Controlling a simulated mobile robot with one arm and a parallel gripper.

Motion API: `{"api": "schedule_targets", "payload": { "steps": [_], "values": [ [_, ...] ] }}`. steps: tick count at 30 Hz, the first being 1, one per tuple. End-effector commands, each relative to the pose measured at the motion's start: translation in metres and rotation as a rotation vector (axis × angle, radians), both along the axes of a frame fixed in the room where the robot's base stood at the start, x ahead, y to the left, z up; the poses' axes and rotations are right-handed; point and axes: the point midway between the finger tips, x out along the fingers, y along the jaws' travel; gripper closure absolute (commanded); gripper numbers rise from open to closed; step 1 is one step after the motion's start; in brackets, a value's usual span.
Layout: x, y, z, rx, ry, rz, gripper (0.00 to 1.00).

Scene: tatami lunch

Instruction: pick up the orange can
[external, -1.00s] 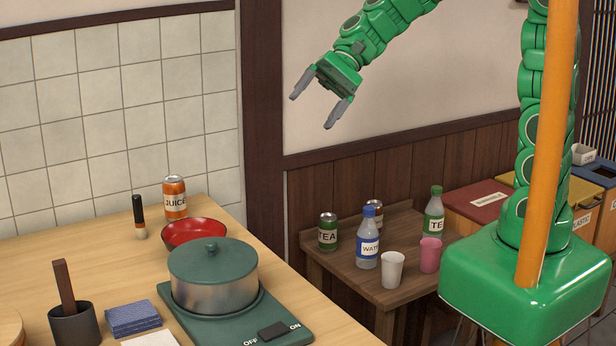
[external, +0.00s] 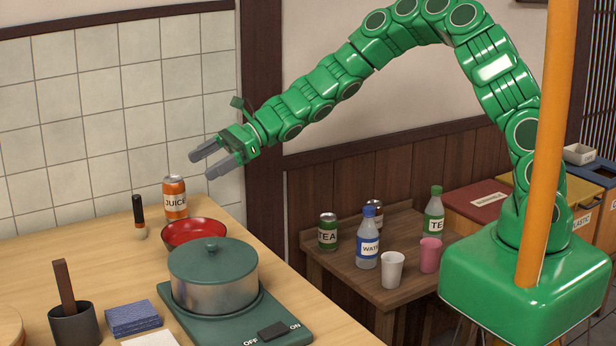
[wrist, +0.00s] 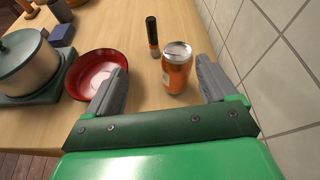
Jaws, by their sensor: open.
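The orange can (external: 175,198), labelled JUICE, stands upright at the back of the wooden counter (external: 90,240), near the tiled wall. My gripper (external: 207,166) is open and empty, to the right of the can and higher in the external view, apart from it. In the wrist view the can (wrist: 177,68) shows between the two spread fingers of my gripper (wrist: 162,85), ahead of them, with its silver top visible. Nothing hides the can in either view.
A red bowl (external: 168,236) sits close in front of the can. A black-capped bottle (external: 139,217) stands to its left. A lidded pot (external: 214,290) is nearer. The tiled wall (wrist: 275,60) is close on the right in the wrist view. A lower table (external: 330,265) holds drinks.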

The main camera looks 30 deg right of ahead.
Motion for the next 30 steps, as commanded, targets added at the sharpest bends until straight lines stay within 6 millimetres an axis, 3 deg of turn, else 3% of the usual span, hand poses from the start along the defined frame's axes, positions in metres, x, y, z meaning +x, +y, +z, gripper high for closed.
{"api": "schedule_targets", "payload": {
  "steps": [3, 6, 30],
  "values": [
    [0.010, 0.005, -0.029, -0.017, 0.072, -0.060, 0.14],
    [0.015, 0.006, -0.040, -0.024, 0.105, -0.090, 0.14],
    [0.024, 0.047, -0.062, -0.029, 0.119, -0.104, 0.14]
  ]
}}
